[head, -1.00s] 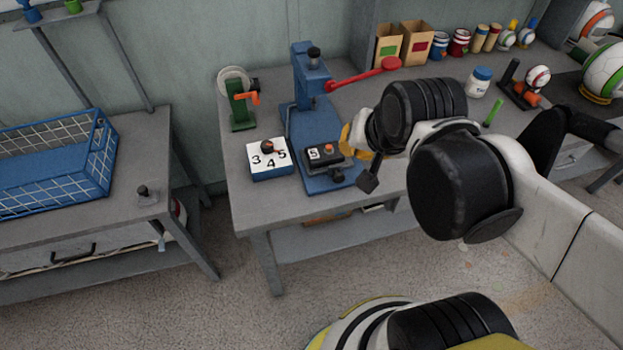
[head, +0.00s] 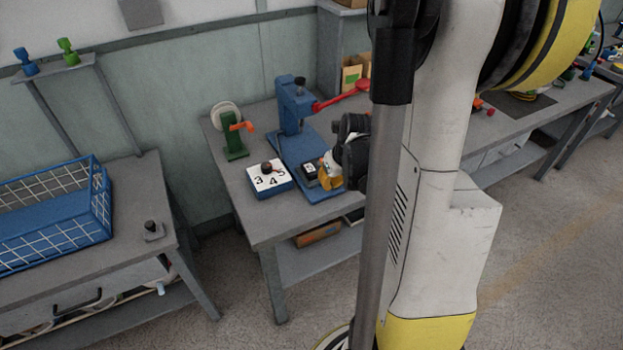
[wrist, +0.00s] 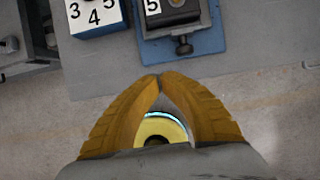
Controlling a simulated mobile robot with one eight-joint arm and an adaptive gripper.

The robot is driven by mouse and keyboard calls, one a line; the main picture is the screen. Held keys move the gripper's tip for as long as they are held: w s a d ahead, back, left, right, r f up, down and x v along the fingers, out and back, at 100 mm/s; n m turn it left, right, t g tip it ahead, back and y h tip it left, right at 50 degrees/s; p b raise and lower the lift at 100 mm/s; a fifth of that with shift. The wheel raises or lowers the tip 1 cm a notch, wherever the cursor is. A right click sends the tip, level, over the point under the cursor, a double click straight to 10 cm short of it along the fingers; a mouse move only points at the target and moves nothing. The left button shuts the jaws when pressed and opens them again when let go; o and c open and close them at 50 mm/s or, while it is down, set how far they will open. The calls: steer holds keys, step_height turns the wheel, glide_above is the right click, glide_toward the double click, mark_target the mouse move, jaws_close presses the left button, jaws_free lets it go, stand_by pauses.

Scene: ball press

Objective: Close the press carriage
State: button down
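The blue press (head: 291,108) stands on the grey workbench with its red lever (head: 338,97) reaching right. Its dark carriage (head: 309,175), marked 5, sits on the blue base; it also shows at the top of the wrist view (wrist: 178,16), with a dark knob (wrist: 184,45) at its front. My gripper (wrist: 160,78) has orange-yellow fingers with their tips together and nothing seen between them. In the wrist view the tips lie just below the base's front edge. In the head view my gripper (head: 330,174) is beside the carriage's right side, partly hidden by my arm.
A white-topped dial box (head: 263,183) numbered 3, 4, 5 stands left of the press. A green stand with an orange handle (head: 235,137) is behind it. A blue wire basket (head: 55,215) lies on the left bench. My arm hides the bench's right part.

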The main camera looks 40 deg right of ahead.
mark_target(317, 189)
steer(key=b+x, duration=0.4)
steer(key=x, duration=0.5)
steer(key=shift+f, duration=0.1)
steer(key=w, duration=0.2)
steer(key=shift+w+d+r, duration=0.25)
steer(key=shift+w+d, duration=0.05)
steer(key=shift+w, duration=0.05)
steer(key=shift+w+d+r+b, duration=0.15)
steer(key=shift+w+b, duration=0.15)
steer(key=shift+w, duration=0.3)
